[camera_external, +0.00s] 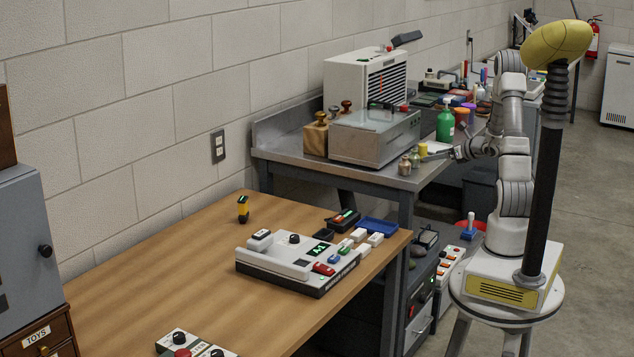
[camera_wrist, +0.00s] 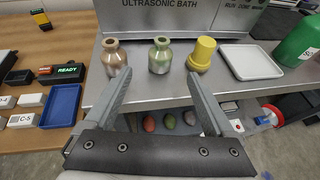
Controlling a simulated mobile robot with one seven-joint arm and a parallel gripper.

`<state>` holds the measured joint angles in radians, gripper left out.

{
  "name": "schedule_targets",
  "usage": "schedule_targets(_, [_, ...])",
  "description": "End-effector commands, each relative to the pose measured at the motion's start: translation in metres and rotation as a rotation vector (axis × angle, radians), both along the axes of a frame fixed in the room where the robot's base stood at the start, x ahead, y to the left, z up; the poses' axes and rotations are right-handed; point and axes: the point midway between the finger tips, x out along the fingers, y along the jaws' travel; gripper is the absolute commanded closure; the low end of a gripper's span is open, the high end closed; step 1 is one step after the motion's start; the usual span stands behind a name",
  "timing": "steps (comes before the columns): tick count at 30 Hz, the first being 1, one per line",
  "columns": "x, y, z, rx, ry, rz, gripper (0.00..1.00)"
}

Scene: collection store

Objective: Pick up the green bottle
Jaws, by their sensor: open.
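A small pale-green metallic bottle (camera_wrist: 160,56) stands upright near the bench's front edge, centred between my fingers in the wrist view. It also shows small in the external view (camera_external: 415,159). A larger green bottle (camera_external: 445,122) with a white top stands farther along the bench; its body is cut off at the right of the wrist view (camera_wrist: 300,42). My gripper (camera_wrist: 158,76) is open and empty, pointing at the small bottle from the front. In the external view my gripper (camera_external: 427,158) is at the bench's front edge. I cannot tell the exact gap.
A pinkish-tan bottle (camera_wrist: 114,56) stands left of the small green one, and a yellow cup-shaped thing (camera_wrist: 202,54) stands right. A white tray (camera_wrist: 252,63) lies beyond that. The ultrasonic bath (camera_external: 374,135) stands close behind. A wooden table (camera_external: 150,275) is at left.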

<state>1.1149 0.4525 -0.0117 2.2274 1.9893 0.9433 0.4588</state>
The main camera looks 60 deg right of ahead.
Motion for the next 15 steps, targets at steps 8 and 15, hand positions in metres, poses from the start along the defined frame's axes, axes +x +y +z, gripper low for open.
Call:
schedule_targets(8, [0.042,-0.008,-0.018,0.0,0.0,0.001,0.11])
schedule_targets(15, [0.059,-0.012,-0.024,0.001,-0.001,0.002,0.11])
